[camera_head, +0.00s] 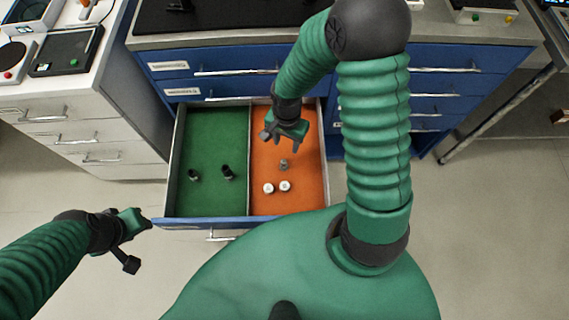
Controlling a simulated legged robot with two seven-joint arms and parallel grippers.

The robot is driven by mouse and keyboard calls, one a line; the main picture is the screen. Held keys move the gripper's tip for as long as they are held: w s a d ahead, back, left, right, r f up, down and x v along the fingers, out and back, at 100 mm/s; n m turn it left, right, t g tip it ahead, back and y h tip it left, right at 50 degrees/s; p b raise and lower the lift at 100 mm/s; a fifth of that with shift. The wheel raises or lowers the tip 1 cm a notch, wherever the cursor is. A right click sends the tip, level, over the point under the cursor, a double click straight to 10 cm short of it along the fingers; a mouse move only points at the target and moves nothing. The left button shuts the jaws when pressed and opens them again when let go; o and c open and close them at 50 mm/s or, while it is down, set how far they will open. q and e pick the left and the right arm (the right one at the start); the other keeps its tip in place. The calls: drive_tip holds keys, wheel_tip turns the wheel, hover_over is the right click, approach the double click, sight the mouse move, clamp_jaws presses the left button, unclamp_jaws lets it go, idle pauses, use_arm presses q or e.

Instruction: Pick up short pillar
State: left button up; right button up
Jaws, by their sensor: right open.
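An open drawer has a green left compartment and an orange right one. In the orange compartment a small grey pillar (283,164) stands beyond two white-topped short pieces (268,188) (285,186). Two dark, taller-looking pillars (194,175) (228,172) are in the green compartment. I cannot tell for sure which piece is the short pillar. My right gripper (282,145) is open and empty above the orange compartment, just beyond the grey pillar and apart from it. My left gripper (139,245) is open and empty outside the drawer's front left corner.
The drawer's blue front edge (185,223) and thin central divider (249,150) stand up around the pieces. A blue cabinet (235,62) is behind the drawer. A white bench (92,85) with devices is at the left.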

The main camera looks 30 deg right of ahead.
sight(284, 161)
drive_tip(key=f, duration=0.2)
drive_tip(key=a+f+b, duration=0.1)
drive_tip(key=f, duration=0.2)
drive_tip(key=f+b, duration=0.1)
drive_tip(key=f, duration=0.2)
drive_tip(key=shift+w+a+f, duration=0.1)
drive_tip(key=shift+a, duration=0.2)
drive_tip(key=f, duration=0.2)
drive_tip(key=f+b, duration=0.1)
drive_tip(key=f, duration=0.3)
drive_tip(key=shift+d+b, duration=0.35)
drive_tip(key=shift+d, duration=0.05)
drive_tip(key=shift+a+r, duration=0.2)
drive_tip(key=shift+c, duration=0.5)
use_arm(q)
drive_tip(key=f, duration=0.4)
drive_tip(key=shift+a+f, duration=0.2)
drive_tip(key=shift+a, duration=0.2)
use_arm(e)
drive_tip(key=shift+d, duration=0.1)
clamp_jaws()
